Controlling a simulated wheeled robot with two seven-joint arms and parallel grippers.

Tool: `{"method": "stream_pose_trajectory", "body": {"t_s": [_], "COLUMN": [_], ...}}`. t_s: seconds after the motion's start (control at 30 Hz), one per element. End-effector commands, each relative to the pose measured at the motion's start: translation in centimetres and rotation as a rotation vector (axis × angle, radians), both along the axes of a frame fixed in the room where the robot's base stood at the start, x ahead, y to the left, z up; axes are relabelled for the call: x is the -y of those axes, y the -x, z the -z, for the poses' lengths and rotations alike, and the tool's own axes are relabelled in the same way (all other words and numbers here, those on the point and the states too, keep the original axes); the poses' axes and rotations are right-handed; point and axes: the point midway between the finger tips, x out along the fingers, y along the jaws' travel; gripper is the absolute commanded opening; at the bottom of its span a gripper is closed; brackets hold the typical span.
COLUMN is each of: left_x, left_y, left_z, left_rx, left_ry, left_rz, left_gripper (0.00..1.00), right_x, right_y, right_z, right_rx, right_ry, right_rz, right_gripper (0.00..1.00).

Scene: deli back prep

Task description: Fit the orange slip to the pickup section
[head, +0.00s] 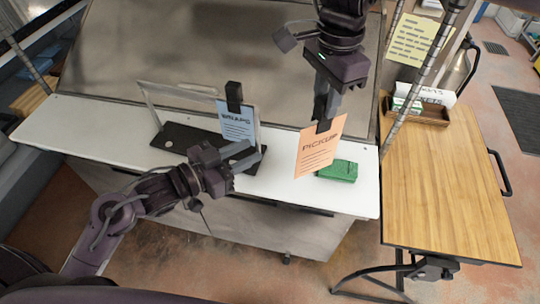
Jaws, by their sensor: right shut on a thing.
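The orange slip (318,152), printed PICKUP, hangs upright with a slight tilt from a dark clip-like piece at its top. My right gripper (324,112) comes down from above and is shut on this slip at its top, over the right part of the white counter. A rail stand with a black base (182,139) and a pale upright frame (150,105) stands left of it. A blue slip (237,124) hangs at the frame's right end under a black clip (234,92). My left gripper (243,157) is open and empty, in front of the base's right end.
A wooden side table (440,185) at right carries a wooden tray (428,118) with papers. The counter's left part is clear.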

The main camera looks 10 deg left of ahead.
Motion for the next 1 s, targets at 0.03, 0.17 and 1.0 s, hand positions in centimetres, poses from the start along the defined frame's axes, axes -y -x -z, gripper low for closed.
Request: {"method": "stream_pose_trajectory", "body": {"t_s": [0.03,0.17,1.0], "left_x": [1.7,4.8,14.6], "left_y": [0.7,2.3,-3.3], "left_z": [-1.2,-3.5,-4.9], "left_rx": [0.021,0.061,0.082], "left_ry": [0.022,0.064,0.091], "left_rz": [0.04,0.119,0.165], "left_gripper": [0.3,0.3,0.3], "right_x": [0.0,0.0,0.0], "right_y": [0.0,0.0,0.0], "right_z": [0.0,0.0,0.0], "right_rx": [0.0,0.0,0.0], "right_ry": [0.0,0.0,0.0], "right_rz": [0.0,0.0,0.0], "right_gripper": [0.0,0.0,0.0]}}
